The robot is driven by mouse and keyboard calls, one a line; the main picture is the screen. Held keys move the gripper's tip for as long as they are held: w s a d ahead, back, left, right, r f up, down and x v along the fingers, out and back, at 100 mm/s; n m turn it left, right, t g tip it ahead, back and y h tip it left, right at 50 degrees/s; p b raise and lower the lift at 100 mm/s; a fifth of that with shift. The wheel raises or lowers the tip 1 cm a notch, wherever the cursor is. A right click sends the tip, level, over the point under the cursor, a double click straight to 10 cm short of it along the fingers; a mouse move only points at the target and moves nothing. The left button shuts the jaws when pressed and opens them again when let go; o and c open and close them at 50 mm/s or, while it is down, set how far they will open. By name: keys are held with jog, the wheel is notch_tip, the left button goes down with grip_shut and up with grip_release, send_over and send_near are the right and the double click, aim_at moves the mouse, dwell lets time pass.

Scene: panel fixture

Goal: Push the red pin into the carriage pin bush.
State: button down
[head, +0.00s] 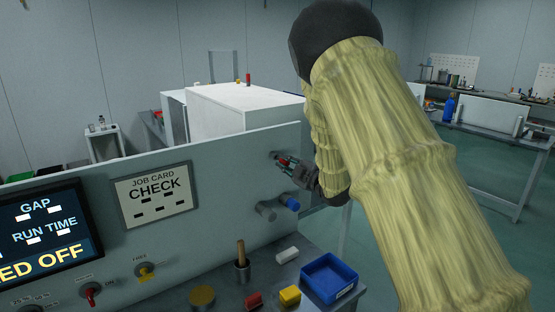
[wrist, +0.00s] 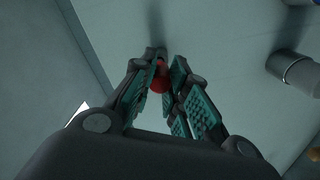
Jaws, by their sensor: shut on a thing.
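The red pin (wrist: 159,84) is between the fingertips of my gripper (wrist: 164,76) in the wrist view. My gripper is shut on it, close to the grey panel. In the head view the red pin (head: 284,161) shows at the tips of my gripper (head: 285,165), near the panel's right end. A dark round part (wrist: 155,53), perhaps the pin bush, shows just beyond the pin in the wrist view. I cannot tell whether the pin touches it or is inside it.
The grey cylinder (wrist: 295,70) is at right in the wrist view. A blue tray (head: 329,277) and a yellow block (head: 290,295) lie on the bench below.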

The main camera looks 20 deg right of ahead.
jog(key=shift+s+d, duration=0.2)
jog(key=shift+s, duration=0.3)
dwell(0.5)
jog(key=shift+b+v, duration=0.65)
jog(key=shift+v, duration=1.8)
